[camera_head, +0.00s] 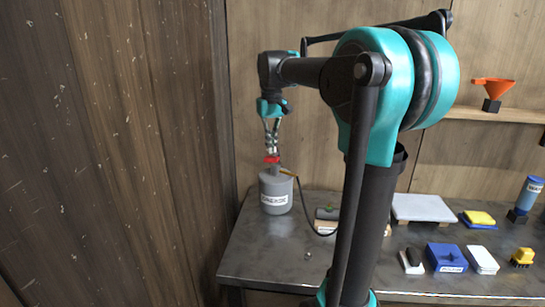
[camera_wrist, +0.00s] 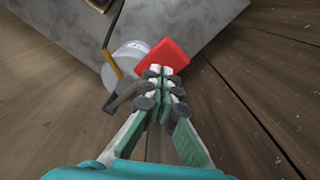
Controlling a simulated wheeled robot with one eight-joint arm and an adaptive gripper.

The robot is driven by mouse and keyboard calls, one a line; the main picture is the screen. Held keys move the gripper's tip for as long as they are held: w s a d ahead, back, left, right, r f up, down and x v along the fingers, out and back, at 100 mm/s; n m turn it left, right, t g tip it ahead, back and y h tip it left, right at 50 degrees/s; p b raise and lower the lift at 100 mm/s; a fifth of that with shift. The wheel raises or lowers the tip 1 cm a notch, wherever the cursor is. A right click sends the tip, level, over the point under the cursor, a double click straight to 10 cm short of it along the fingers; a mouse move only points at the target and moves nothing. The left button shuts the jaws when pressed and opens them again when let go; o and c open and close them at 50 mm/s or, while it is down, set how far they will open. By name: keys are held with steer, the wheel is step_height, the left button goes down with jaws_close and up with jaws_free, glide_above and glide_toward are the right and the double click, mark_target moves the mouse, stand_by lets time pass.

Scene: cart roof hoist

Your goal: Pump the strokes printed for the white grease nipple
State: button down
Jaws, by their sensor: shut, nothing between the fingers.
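A grey grease canister (camera_head: 276,190) with a white label reading "GREASE" stands at the left end of the bench. Its red pump handle (camera_head: 272,159) is on top. My gripper (camera_head: 271,150) is shut and points down at the handle. In the wrist view my closed fingertips (camera_wrist: 163,76) lie over the near edge of the red handle (camera_wrist: 165,55); I cannot tell whether they touch it. The canister (camera_wrist: 127,58) is partly hidden behind them. A hose (camera_head: 300,195) runs from the canister top along the bench. I cannot make out a white nipple or any stroke count.
The bench (camera_head: 262,247) also holds a grey plate (camera_head: 423,208), a blue labelled box (camera_head: 446,258), a white block (camera_head: 482,260) and a yellow item (camera_head: 522,257). A wooden wall (camera_head: 130,150) rises close on the left.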

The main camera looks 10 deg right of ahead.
steer(key=shift+f, duration=4.3)
steer(key=shift+r, duration=4.35)
steer(key=shift+r, duration=3)
